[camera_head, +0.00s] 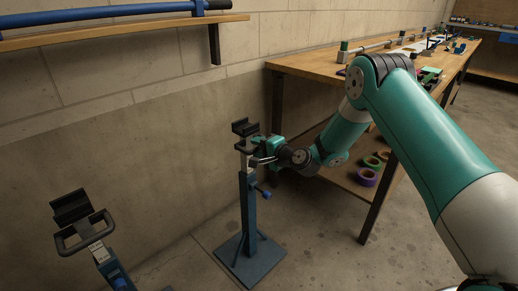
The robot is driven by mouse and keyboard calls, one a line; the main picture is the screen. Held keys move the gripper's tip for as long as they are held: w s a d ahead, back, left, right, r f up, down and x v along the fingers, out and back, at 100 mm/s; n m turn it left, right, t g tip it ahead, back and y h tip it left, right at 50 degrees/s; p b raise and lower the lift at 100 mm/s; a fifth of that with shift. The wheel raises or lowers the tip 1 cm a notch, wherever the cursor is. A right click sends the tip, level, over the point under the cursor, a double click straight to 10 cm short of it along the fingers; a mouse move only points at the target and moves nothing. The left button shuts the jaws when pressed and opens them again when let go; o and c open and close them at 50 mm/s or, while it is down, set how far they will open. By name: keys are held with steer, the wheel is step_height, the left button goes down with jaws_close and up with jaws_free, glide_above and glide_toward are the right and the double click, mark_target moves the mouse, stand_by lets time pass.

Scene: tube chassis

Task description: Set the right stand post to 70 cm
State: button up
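The right stand (248,215) stands upright on the floor near the wall, with a blue column on a square base plate and a black cradle (245,127) on top of its post. A blue-ended handle (263,191) sticks out from the side of its column. My gripper (262,158) is at the upper post, just below the cradle, and overlaps it in the picture. Whether its fingers are closed on the post is too small to tell. The left stand (98,247), with a black cradle and a looped handle, is at the lower left, partly cut off. No height marks are readable.
A wooden workbench (292,63) with tools on top stands behind my arm; its leg (377,207) and lower shelf with tape rolls (366,177) are to the right of the stand. A wall shelf (120,33) holds a blue tube. Floor between the stands is clear.

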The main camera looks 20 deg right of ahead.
steer(key=v, duration=1.7)
steer(key=shift+s, duration=0.2)
steer(key=shift+d+r, duration=0.1)
steer(key=s+a+r+n+g+y, duration=0.2)
steer(key=s+a+r+n+g, duration=0.3)
steer(key=a+n, duration=0.15)
steer(key=s+a+r+n+g+y, duration=0.2)
steer(key=s+a+r+n+g, duration=0.3)
steer(key=a, duration=0.3)
steer(key=s+d+r+n+g+h, duration=0.15)
steer(key=s+n+h, duration=0.25)
steer(key=s, duration=0.6)
steer(key=s+r+n+g+h, duration=0.2)
steer(key=s+r+n+h, duration=0.15)
steer(key=s, duration=0.55)
step_height(320, 180, up, 26)
steer(key=p, duration=2.6)
steer(key=shift+s+d+f, duration=0.15)
steer(key=shift+s+d, duration=0.15)
